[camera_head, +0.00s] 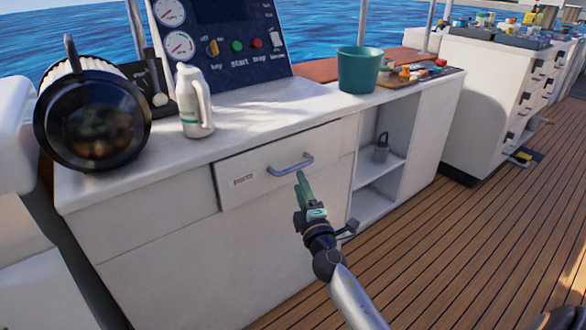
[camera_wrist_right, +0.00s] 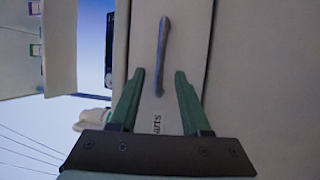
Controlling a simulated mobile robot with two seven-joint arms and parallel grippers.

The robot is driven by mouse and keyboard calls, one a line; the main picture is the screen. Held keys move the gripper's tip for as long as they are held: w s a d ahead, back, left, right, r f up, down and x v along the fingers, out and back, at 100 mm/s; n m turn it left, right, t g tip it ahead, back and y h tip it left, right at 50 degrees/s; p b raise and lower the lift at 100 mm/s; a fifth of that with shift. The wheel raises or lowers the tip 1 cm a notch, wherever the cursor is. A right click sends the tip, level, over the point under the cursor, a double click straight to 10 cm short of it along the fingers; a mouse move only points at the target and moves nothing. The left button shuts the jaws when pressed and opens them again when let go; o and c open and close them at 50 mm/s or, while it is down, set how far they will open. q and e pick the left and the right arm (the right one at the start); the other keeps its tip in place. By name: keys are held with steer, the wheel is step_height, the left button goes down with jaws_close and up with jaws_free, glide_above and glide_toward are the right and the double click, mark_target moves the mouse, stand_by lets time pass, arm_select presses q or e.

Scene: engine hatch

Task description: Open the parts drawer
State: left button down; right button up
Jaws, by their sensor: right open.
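The parts drawer (camera_head: 262,177) is a white front labelled "parts" under the counter. It looks slightly proud of the cabinet face beside it. The label shows between the fingers. My left gripper is not in view.
On the counter (camera_head: 270,104) stand a large black-rimmed lamp (camera_head: 92,122), a white flask (camera_head: 194,102), a control panel (camera_head: 222,40) and a teal bucket (camera_head: 359,70). An open shelf (camera_head: 377,165) is right of the drawer. Wooden deck (camera_head: 440,240) in front is mostly clear.

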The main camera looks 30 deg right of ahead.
mark_target(294, 169)
steer(key=x, duration=0.7)
steer(key=shift+b, duration=0.3)
steer(key=shift+s, duration=0.1)
jaws_close()
steer(key=shift+f, duration=0.1)
stand_by(0.9)
